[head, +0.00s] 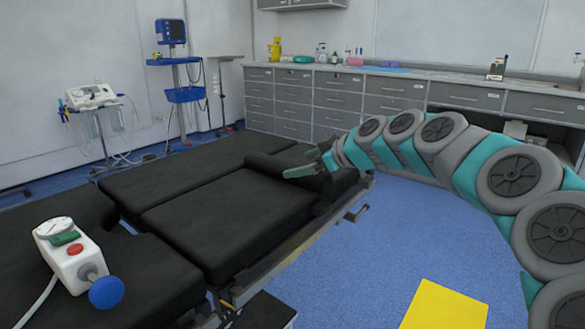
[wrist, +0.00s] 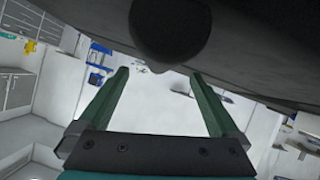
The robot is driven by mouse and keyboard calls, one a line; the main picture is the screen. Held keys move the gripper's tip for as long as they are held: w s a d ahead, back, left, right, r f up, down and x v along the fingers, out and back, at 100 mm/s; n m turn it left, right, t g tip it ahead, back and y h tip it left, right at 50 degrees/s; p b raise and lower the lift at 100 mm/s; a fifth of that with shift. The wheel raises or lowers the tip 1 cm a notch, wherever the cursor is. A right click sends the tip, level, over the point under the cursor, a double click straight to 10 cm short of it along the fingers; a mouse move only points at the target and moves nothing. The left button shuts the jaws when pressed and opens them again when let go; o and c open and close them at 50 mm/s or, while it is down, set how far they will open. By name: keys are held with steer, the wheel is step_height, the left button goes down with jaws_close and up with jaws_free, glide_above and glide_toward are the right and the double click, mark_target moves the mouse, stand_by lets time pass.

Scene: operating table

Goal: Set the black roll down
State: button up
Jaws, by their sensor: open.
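The black roll (head: 265,164) lies on the black padded operating table (head: 225,210), near its far right part in the head view. My gripper (head: 298,164) is beside the roll at the table's right side, its green fingers pointing left. In the wrist view my gripper (wrist: 160,73) is open, with nothing between its fingers. The rounded dark end of the roll (wrist: 170,32) shows just beyond the fingertips, against the dark padding. My gripper hides part of the roll in the head view; whether a finger touches it I cannot tell.
A white device with a blue knob (head: 78,255) sits on the table's near left. Grey drawer cabinets (head: 330,100) line the back wall. A metal rail (head: 355,214) sticks out on the table's right side. Blue floor with a yellow patch (head: 445,305) is clear at right.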

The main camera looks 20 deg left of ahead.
mark_target(322, 178)
steer(key=v, duration=0.6)
steer(key=shift+s+d+r, duration=0.1)
steer(key=shift+d, duration=0.05)
steer(key=s+d+f+m+g+h, duration=0.2)
steer(key=s+d+f+m, duration=0.3)
steer(key=s, duration=0.9)
steer(key=s+d+f+m+g+h, duration=0.3)
steer(key=s+d+f+m+h, duration=0.2)
steer(key=s+d+f, duration=0.7)
steer(key=s+d+f+m+g+h, duration=0.3)
steer(key=s+d+f, duration=0.6)
steer(key=s, duration=0.8)
steer(key=shift+s+d+m+h, duration=0.3)
steer(key=shift+m+h, duration=0.2)
steer(key=shift+m, duration=0.6)
steer(key=shift+f, duration=0.15)
